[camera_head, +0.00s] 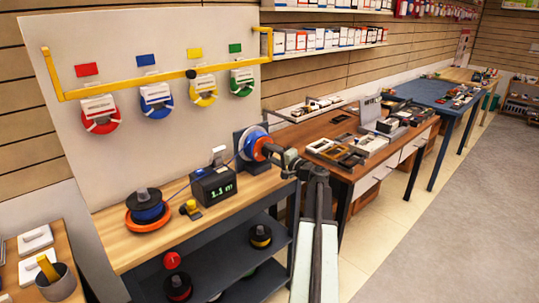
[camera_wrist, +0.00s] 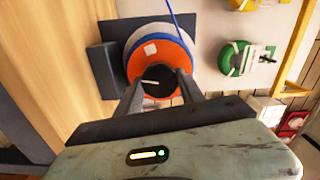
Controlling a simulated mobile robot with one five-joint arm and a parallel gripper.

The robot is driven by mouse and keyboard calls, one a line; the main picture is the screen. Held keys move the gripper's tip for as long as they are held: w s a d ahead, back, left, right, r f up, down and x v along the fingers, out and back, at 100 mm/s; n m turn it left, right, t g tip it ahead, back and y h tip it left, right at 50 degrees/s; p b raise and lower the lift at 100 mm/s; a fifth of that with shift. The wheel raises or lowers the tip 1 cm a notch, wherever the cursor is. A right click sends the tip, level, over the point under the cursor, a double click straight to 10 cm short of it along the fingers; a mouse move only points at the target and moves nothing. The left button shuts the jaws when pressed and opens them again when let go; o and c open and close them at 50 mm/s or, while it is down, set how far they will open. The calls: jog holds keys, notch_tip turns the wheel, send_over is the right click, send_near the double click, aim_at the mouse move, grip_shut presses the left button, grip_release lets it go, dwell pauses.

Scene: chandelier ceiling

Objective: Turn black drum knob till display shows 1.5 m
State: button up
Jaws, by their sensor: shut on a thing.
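The drum (camera_head: 250,139) stands upright at the right end of the wooden bench, with a blue rim and an orange face. The wrist view shows the drum's orange face (camera_wrist: 147,60) with the black knob (camera_wrist: 158,77) at its centre, bearing a pale mark. My gripper (camera_wrist: 161,88) is shut on the knob, one finger on each side; it also reaches the drum from the right in the head view (camera_head: 279,155). The knob is mostly hidden in the head view. The black display box (camera_head: 214,187) beside the drum reads 1.1 m in green.
A blue cable runs from the drum past the display toward a blue spool (camera_head: 149,211) on an orange base. A small yellow-topped block (camera_head: 191,208) sits in front. A panel with coloured coils and a yellow rail (camera_head: 150,80) stands behind. A brown table (camera_head: 345,165) is at right.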

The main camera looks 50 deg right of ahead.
jog(key=m, duration=0.6)
jog(key=shift+d, duration=0.1)
jog(key=m, duration=0.7)
jog(key=shift+f, duration=0.1)
dwell(0.5)
jog(key=o, duration=1.4)
jog(key=shift+c, duration=0.2)
jog(key=s, duration=0.7)
jog(key=shift+s+a, duration=0.35)
jog(key=shift+a, duration=0.05)
